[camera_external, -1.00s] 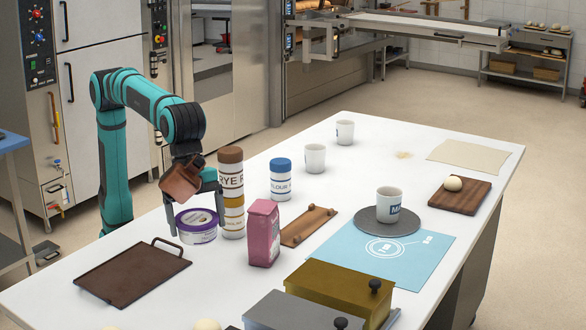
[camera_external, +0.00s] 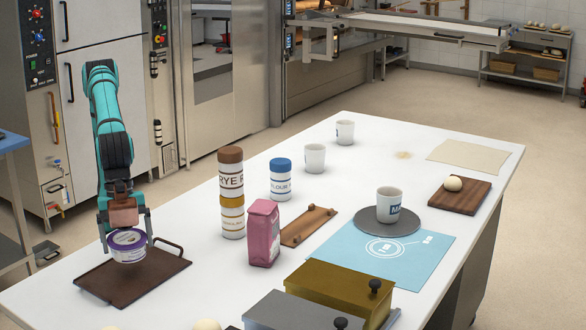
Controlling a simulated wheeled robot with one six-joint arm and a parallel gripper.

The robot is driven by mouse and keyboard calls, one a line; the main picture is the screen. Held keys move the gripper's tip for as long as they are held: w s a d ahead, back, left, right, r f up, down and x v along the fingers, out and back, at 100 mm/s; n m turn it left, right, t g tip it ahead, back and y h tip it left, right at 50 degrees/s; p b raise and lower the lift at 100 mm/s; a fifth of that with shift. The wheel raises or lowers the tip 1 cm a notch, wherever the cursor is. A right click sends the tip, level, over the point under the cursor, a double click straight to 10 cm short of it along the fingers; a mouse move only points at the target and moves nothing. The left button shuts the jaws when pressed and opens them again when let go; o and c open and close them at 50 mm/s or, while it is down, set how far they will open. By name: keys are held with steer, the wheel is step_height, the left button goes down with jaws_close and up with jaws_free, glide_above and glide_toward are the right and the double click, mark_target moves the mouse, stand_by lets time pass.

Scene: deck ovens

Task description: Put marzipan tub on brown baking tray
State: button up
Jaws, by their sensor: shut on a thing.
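The marzipan tub (camera_external: 127,249) is a round white tub with a purple rim and a purple label. My gripper (camera_external: 126,240) is shut on it, with one finger on each side.
A rye canister (camera_external: 231,168) on a stack, a blue-lidded flour canister (camera_external: 281,180) and a pink bag (camera_external: 263,235) stand right of the tray. A gold box (camera_external: 338,290) and a grey box (camera_external: 300,312) are at the front. The table between tray and canisters is clear.

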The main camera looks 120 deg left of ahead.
mark_target(130, 256)
steer(key=shift+f, duration=2.3)
steer(key=shift+f, duration=0.1)
steer(key=o, duration=0.9)
steer(key=shift+c, duration=0.2)
steer(key=v, duration=1.2)
steer(key=shift+a, duration=0.1)
